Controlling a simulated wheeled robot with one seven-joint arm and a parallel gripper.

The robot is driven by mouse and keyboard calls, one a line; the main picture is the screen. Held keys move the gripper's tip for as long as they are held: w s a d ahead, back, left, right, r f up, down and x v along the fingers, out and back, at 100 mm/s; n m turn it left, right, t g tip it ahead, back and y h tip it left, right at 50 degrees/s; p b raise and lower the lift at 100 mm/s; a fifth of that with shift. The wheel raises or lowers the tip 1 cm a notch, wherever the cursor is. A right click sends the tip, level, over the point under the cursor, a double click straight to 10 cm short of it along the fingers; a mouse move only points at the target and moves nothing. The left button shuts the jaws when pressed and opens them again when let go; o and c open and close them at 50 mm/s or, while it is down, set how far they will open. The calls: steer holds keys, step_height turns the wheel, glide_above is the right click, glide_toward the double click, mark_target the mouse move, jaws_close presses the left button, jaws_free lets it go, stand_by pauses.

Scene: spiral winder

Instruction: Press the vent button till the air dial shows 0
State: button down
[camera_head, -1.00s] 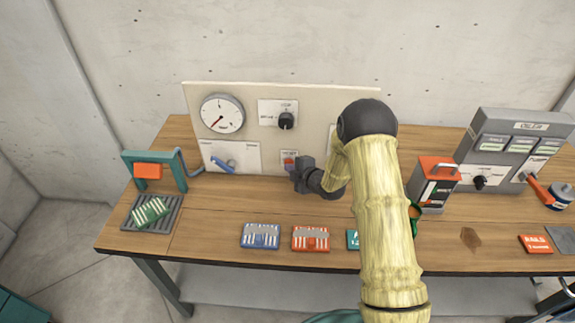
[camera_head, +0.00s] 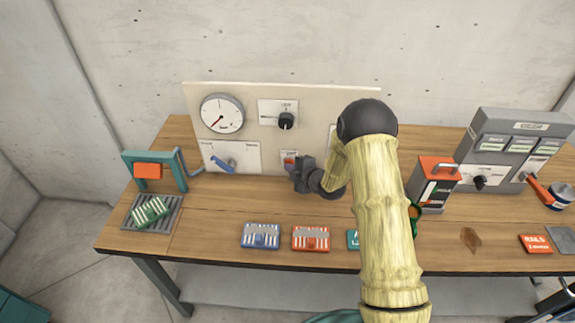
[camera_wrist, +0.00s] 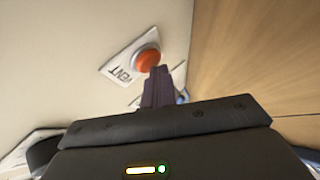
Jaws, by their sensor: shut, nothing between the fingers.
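The vent button is a round orange-red cap in a grey collar, on a label reading VENT, low on the upright panel (camera_head: 330,102). The vent button (camera_wrist: 148,60) shows clear in the wrist view, just beyond my fingertips. In the head view the vent button (camera_head: 288,157) is partly hidden behind my gripper (camera_head: 296,172). My gripper (camera_wrist: 160,72) is shut and empty, its tips close to the button; I cannot tell whether they touch it. The air dial (camera_head: 222,116) is at the panel's upper left, its red needle pointing to the lower left; its numbers are too small to read.
A blue lever (camera_head: 222,164) sits left of the button and a black knob (camera_head: 286,120) above it. A teal frame with a tray (camera_head: 128,213) stands at the left. Blue and red cards (camera_head: 261,236) lie in front. A grey-red box (camera_head: 434,184) stands right of my arm.

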steer(key=shift+w+d, duration=0.15)
steer(key=shift+d, duration=0.25)
steer(key=shift+f, duration=0.1)
steer(key=shift+s+d+f+b, duration=0.1)
steer(key=shift+s+d+b, duration=0.1)
steer(key=shift+s+b, duration=0.4)
steer(key=shift+s+a, duration=0.1)
steer(key=shift+s, duration=0.1)
steer(key=shift+s+a, duration=0.1)
steer(key=shift+s, duration=0.2)
steer(key=shift+s+a+b, duration=0.15)
steer(key=shift+s+b, duration=0.55)
steer(key=shift+s, duration=1.5)
